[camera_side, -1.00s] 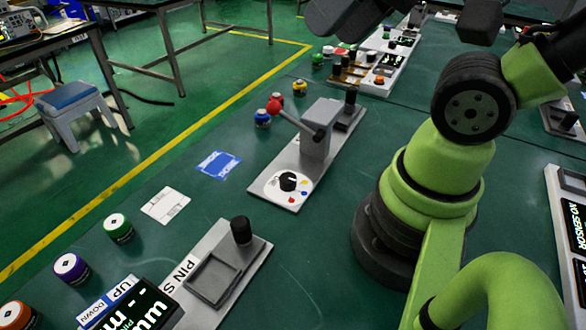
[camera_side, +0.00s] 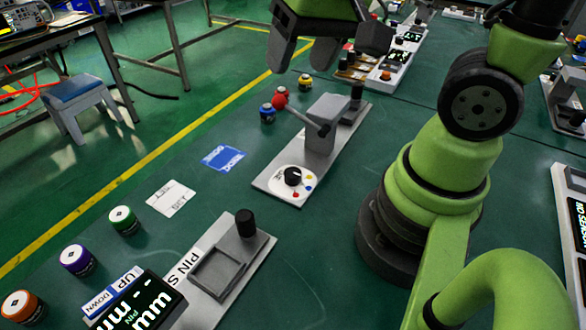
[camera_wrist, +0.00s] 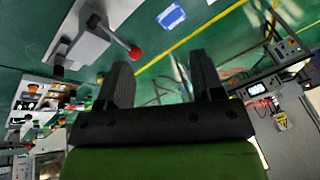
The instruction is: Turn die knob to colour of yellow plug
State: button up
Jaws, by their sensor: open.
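The black knob (camera_side: 292,176) sits on a round white dial with red, blue and yellow dots, at the near end of a grey plate. Its pointing direction is too small to tell. The yellow plug (camera_side: 305,82) stands upright on the table beyond the plate. A blue plug (camera_side: 267,114) stands closer, with a red plug partly hidden behind the lever's red ball. My gripper (camera_side: 303,58) is raised above and behind the plugs, away from the knob. In the wrist view my gripper (camera_wrist: 160,75) shows two spread fingers with nothing between them.
A grey block with a lever ending in a red ball (camera_wrist: 134,53) stands on the plate beyond the knob. A blue card (camera_side: 222,158) and a white card (camera_side: 171,198) lie to the left. Several plugs and a display unit (camera_side: 140,305) stand nearer the front left.

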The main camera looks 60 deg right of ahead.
aim_at(293, 173)
jog(key=shift+w+d+f+m+g+h, duration=0.1)
jog(key=shift+w+d+f+m+g, duration=0.4)
jog(key=shift+f, duration=3.4)
jog(key=shift+w+d+f+n+g+h, duration=0.2)
jog(key=shift+f+g, duration=0.65)
jog(key=shift+f, duration=3.05)
jog(key=shift+w+d+f+m+g, duration=0.15)
jog(key=shift+w+f+m+g, duration=0.3)
jog(key=shift+f, duration=3.45)
jog(key=c, duration=0.9)
